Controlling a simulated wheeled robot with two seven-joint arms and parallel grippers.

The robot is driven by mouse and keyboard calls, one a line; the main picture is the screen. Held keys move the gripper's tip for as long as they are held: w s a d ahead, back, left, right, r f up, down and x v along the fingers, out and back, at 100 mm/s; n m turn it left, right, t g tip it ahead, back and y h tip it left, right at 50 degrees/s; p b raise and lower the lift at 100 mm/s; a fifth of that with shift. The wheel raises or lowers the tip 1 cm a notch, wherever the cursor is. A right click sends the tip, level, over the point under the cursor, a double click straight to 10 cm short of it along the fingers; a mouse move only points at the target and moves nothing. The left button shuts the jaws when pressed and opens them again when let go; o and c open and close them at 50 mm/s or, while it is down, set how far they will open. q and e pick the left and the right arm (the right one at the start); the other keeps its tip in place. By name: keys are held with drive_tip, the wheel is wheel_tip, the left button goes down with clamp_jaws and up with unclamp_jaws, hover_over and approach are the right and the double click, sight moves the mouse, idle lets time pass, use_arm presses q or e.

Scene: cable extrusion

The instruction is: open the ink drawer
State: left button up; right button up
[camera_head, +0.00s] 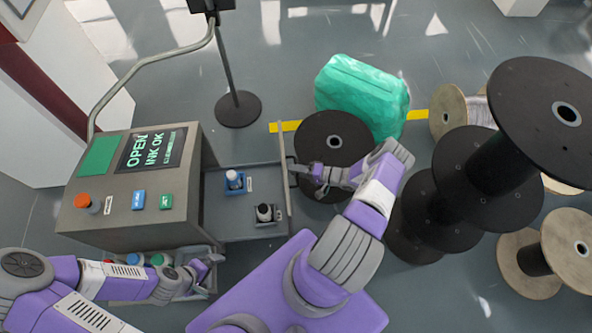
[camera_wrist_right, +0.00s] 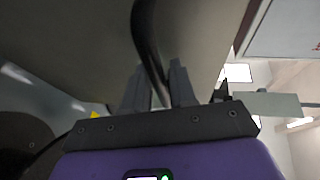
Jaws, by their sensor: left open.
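The ink drawer (camera_head: 240,222) stands pulled out from the right side of the grey machine. Inside it are a blue-topped bottle (camera_head: 234,180) and a dark bottle (camera_head: 264,212). My right gripper (camera_head: 303,170) is at the drawer's front panel (camera_head: 284,172). In the right wrist view, the dark handle (camera_wrist_right: 147,40) passes between the close-set fingers (camera_wrist_right: 160,92), which appear shut on it. My left gripper (camera_head: 212,266) is open and empty beside the low tray at the machine's front; its fingertips are small in view.
A tray of coloured bottles (camera_head: 133,259) is partly behind my left arm. A black spool (camera_head: 330,135), a green bundle (camera_head: 362,92) and several stacked spools stand right. A pole base (camera_head: 238,108) stands behind.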

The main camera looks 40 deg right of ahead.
drive_tip(key=p+v, duration=0.1)
drive_tip(key=v, duration=0.6)
drive_tip(key=shift+s+d, duration=0.2)
drive_tip(key=shift+s, duration=0.1)
idle(0.5)
